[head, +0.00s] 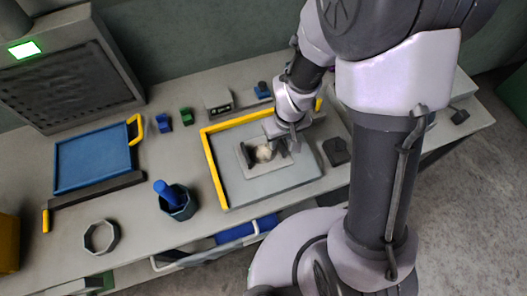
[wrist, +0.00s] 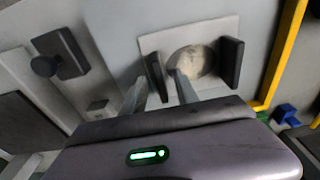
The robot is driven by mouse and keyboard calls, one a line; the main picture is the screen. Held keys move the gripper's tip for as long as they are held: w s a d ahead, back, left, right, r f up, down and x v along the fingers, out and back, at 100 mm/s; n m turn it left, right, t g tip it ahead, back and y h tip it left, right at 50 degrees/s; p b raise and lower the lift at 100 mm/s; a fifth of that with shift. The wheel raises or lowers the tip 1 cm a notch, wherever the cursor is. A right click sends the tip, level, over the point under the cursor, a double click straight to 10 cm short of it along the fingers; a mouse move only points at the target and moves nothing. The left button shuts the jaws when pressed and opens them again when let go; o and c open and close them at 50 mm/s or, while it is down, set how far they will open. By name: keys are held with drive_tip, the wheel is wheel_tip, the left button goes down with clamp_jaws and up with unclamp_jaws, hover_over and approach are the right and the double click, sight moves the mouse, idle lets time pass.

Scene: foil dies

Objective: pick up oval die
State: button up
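A pale, mottled oval piece, seemingly the oval die (head: 264,153), lies on a light grey square plate (head: 244,158) inside the yellow-edged work area. In the wrist view the oval piece (wrist: 197,61) shows between the two dark finger pads of my gripper (wrist: 194,68), on the square plate (wrist: 181,38). My gripper (head: 276,141) is over the plate in the head view and hides part of it. The pads are apart, one on each side of the oval piece. I cannot tell whether either pad touches it.
A dark block with a knob (wrist: 68,55) stands beside the plate; it also shows in the head view (head: 336,151). A yellow rail (head: 213,170) edges the area. A dark cup (head: 178,203) with a blue handle, an octagonal ring (head: 101,236) and a blue panel (head: 94,158) are at left.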

drive_tip(key=shift+w+f, duration=0.15)
drive_tip(key=shift+f, duration=0.6)
drive_tip(key=shift+r, duration=0.15)
drive_tip(key=shift+c, duration=0.3)
clamp_jaws()
idle(0.3)
